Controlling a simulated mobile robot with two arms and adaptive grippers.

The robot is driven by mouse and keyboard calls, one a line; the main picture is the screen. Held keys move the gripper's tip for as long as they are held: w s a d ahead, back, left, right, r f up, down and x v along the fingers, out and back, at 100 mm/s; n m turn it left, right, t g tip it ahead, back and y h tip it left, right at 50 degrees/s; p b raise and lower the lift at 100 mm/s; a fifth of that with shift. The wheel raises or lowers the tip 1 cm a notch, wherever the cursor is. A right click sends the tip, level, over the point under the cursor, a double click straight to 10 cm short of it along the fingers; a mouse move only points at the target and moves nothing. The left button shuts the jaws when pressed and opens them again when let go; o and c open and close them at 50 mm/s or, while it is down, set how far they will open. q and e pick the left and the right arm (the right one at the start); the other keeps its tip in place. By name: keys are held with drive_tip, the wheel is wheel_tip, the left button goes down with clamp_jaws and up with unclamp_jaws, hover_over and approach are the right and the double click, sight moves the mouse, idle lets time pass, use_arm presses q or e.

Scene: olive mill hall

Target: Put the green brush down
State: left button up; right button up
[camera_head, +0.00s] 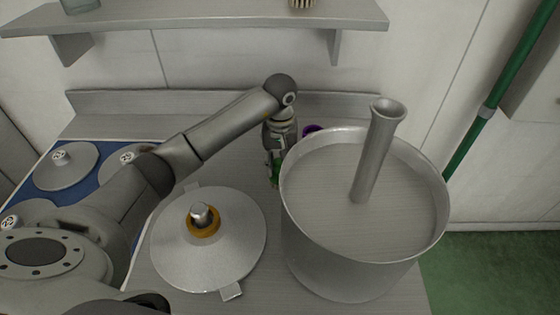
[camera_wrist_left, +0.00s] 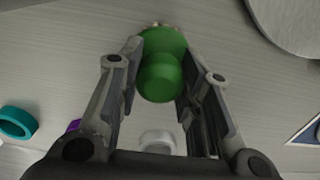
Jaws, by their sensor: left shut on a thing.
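The green brush (camera_wrist_left: 162,72) is between the two fingers of my left gripper (camera_wrist_left: 158,95) in the left wrist view. Its rounded green end faces the camera. In the head view my left gripper (camera_head: 274,165) points down over the steel worktop, left of the big steel pot, and only a sliver of green (camera_head: 274,182) shows at its fingers. The gripper is shut on the brush. I cannot tell whether the brush touches the worktop. My right gripper is not in view.
The big steel pot (camera_head: 345,265) with a steel tube (camera_head: 376,150) stands close on the right. A conical steel lid (camera_head: 180,258) lies front left. A purple item (camera_head: 312,129) is behind the pot. A teal ring (camera_wrist_left: 18,122) and a white ring (camera_wrist_left: 157,140) lie nearby.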

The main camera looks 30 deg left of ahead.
use_arm(q)
drive_tip(key=shift+f, duration=0.15)
drive_tip(key=o, duration=1.1)
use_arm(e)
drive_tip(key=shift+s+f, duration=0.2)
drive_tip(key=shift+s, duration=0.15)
